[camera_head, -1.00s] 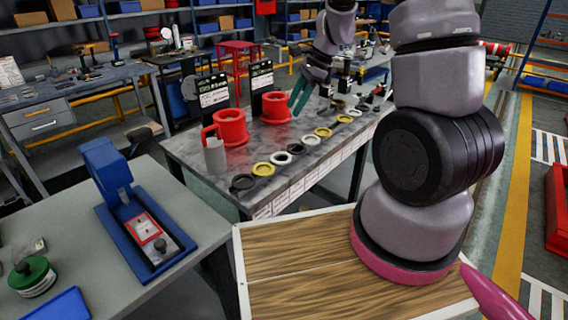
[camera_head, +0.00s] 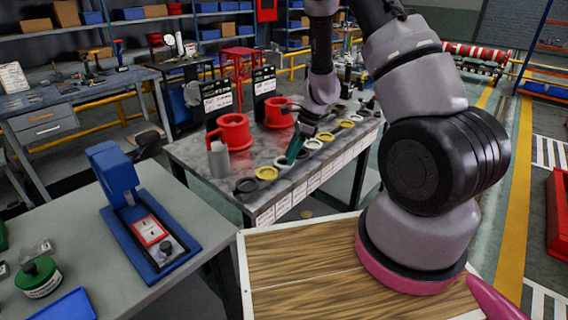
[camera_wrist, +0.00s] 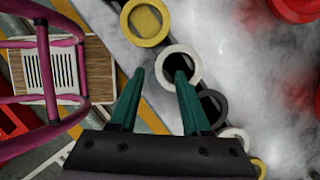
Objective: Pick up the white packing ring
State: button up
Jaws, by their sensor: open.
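A white ring (camera_wrist: 165,50) lies on the grey bench in a row of rings, and it also shows in the head view (camera_head: 281,162). My gripper (camera_wrist: 160,77) has green fingers spread apart with nothing between them. In the wrist view one fingertip overlaps the white ring's lower edge and the other is to its left; I cannot tell the height gap. In the head view my gripper (camera_head: 294,152) is just right of this ring. A second white ring (camera_head: 314,144) lies farther right in the row, partly covered by the gripper in the wrist view.
A yellow ring (camera_head: 266,173) and a black ring (camera_head: 245,185) lie to the left. A black ring (camera_wrist: 222,106) lies between the two white rings. Red flanged parts (camera_head: 232,132) and a grey cylinder (camera_head: 218,160) stand behind the row on the bench (camera_head: 195,150).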

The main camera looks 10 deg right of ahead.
jog(key=shift+x, duration=1.3)
grip_shut()
jog(key=shift+r, duration=0.1)
